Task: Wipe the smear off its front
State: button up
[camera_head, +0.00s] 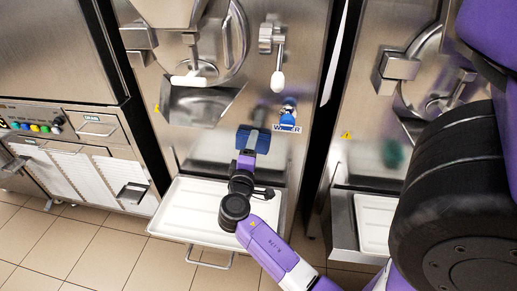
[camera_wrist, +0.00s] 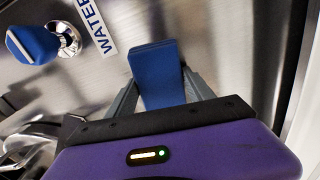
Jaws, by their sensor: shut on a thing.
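My gripper (camera_head: 246,150) is shut on a blue pad (camera_head: 253,138), held against or just in front of the steel front of the middle freezer (camera_head: 306,60). In the wrist view the blue pad (camera_wrist: 158,75) stands between my two fingers, its far end close to the panel; I cannot tell if it touches. A dark blurred patch shows on the panel just above the pad; I cannot tell smear from reflection. A greenish blurred patch (camera_head: 393,153) shows on the right freezer's front (camera_head: 365,150). No smear is clear in the wrist view.
A blue-handled tap (camera_head: 288,113) with a WATER label (camera_head: 287,128) is just right of and above the pad. A white tray (camera_head: 190,212) juts out below my wrist. A white-tipped lever (camera_head: 277,80) and a spout basin (camera_head: 200,105) are above.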

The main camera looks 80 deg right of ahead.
aim_at(241, 144)
jog(key=shift+w+a+b, duration=0.2)
jog(key=shift+w+b, duration=0.35)
jog(key=shift+w, duration=1.25)
jog(key=shift+a, duration=0.1)
jog(key=shift+s+a, duration=0.15)
jog(key=shift+a, duration=1.35)
jog(key=shift+s+a, duration=0.15)
jog(key=shift+a, duration=1.3)
jog(key=a, duration=0.3)
jog(key=shift+s, duration=0.1)
jog(key=shift+d, duration=0.1)
